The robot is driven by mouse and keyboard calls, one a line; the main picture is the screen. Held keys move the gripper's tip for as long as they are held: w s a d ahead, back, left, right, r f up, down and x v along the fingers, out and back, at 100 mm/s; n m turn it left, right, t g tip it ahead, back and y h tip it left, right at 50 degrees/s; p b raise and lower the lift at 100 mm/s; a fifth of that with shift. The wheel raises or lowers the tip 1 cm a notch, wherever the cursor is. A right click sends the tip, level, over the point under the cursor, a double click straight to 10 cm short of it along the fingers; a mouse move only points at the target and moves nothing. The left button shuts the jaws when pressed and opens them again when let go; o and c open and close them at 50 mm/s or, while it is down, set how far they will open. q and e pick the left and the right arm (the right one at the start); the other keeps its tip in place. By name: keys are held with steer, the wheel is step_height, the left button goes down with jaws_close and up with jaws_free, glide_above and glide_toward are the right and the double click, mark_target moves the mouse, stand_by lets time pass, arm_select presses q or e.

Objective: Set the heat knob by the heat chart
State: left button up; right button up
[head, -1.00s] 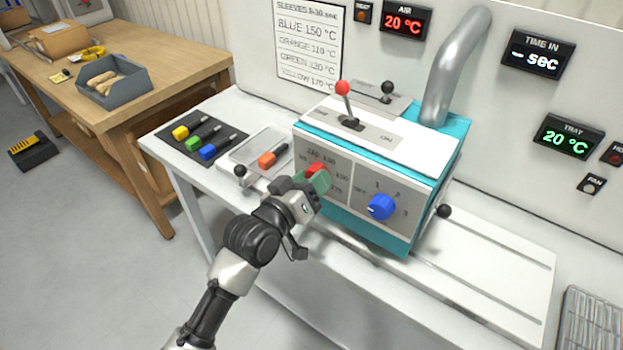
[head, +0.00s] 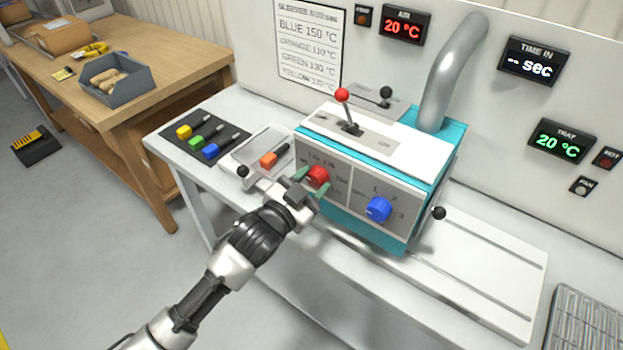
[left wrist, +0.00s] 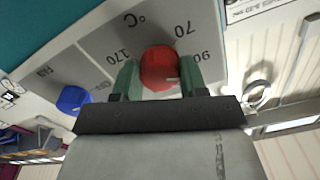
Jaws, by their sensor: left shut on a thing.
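The red heat knob (head: 318,177) sits on the left of the teal machine's front panel (head: 340,190). In the left wrist view the red knob (left wrist: 160,69) is between the green fingers, with numbers 70, 90 and 170 readable around it. A small light mark shows on its right side there, roughly towards 90. My left gripper (head: 311,186) is shut on the knob; it also shows in the left wrist view (left wrist: 160,78). The heat chart (head: 308,45) on the wall reads blue 150, orange 110, green 130, yellow 170 °C. My right gripper is out of view.
A blue knob (head: 379,209) is right of the red one. A red-tipped lever (head: 343,97) stands on top. An orange sleeve piece (head: 269,160) lies left of the machine, beside a dark mat (head: 180,147) with yellow, green and blue ones. Displays read 20 °C.

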arm_select(q)
steer(key=m+p, duration=0.1)
steer(key=m, duration=0.3)
steer(key=shift+r+m, duration=0.1)
steer(key=shift+m, duration=0.2)
steer(key=shift+m+p, duration=0.4)
steer(key=shift+m, duration=1.6)
steer(key=o, duration=0.9)
steer(key=shift+s+a, duration=0.1)
steer(key=b+v, duration=0.2)
steer(key=v, duration=0.8)
steer(key=shift+s+a, duration=0.15)
steer(key=shift+s, duration=0.05)
